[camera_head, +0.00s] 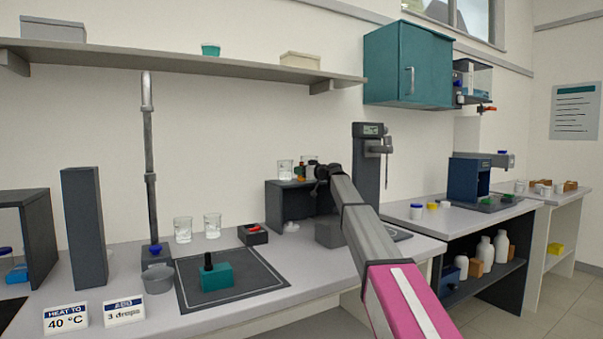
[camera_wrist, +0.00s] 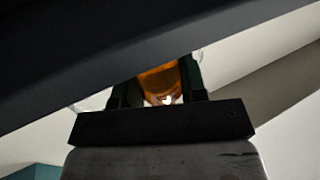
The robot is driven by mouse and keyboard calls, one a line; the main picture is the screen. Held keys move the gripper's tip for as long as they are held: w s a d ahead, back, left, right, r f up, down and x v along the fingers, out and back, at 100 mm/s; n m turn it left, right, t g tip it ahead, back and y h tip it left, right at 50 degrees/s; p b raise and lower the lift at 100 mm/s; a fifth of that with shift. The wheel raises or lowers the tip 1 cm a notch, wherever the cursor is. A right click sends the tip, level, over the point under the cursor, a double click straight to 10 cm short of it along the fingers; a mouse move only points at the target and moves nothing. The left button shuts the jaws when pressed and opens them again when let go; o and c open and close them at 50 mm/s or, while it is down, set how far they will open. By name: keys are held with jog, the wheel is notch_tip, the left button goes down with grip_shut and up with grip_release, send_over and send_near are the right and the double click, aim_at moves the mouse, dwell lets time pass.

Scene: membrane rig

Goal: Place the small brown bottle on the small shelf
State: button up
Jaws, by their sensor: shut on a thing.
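The small brown bottle shows as an orange-brown body in the wrist view (camera_wrist: 160,82), between the dark fingers of my gripper (camera_wrist: 160,95). My gripper is shut on it. A dark slanting shape covers its upper part there. In the head view my gripper (camera_head: 308,172) is at the top of the small dark shelf (camera_head: 284,206), beside a glass beaker (camera_head: 285,170). A little orange-brown shows by the fingers, mostly hidden. I cannot tell whether the bottle touches the shelf top.
Behind my arm stands a tall dark instrument (camera_head: 367,150). A red-topped dark box (camera_head: 253,235) and two beakers (camera_head: 183,229) stand left of the small shelf. A teal block (camera_head: 216,277) sits on a dark mat (camera_head: 190,298). A long wall shelf (camera_head: 180,61) runs above.

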jog(key=shift+f, duration=0.2)
jog(key=o, duration=0.9)
jog(key=shift+o, duration=0.2)
jog(key=shift+r, duration=0.1)
jog(key=v, duration=1.2)
